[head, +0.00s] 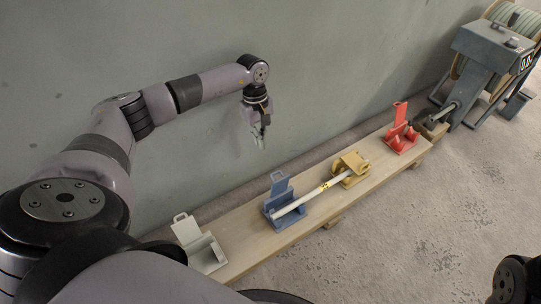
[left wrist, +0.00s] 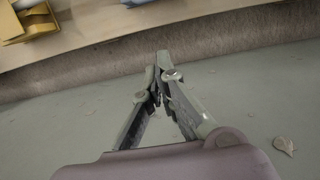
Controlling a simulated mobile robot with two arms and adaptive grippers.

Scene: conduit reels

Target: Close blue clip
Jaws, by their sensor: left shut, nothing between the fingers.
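The blue clip (head: 280,205) stands on the wooden plank in the head view, its flap raised upright. One end of a white conduit (head: 300,202) lies in the blue clip's base, and the conduit runs right to the yellow clip (head: 350,168). My left gripper (head: 259,143) hangs above and behind the plank near the wall, apart from every clip. It is shut and empty, pointing down. The left wrist view also shows its fingers (left wrist: 160,62) together, with nothing between them. My right gripper does not show.
A white clip (head: 200,246) and a red clip (head: 401,130), both with raised flaps, stand on the wooden plank (head: 244,225). A grey machine with a display (head: 490,55) and a conduit reel stand at the far right. The wall is close behind; the floor in front is clear.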

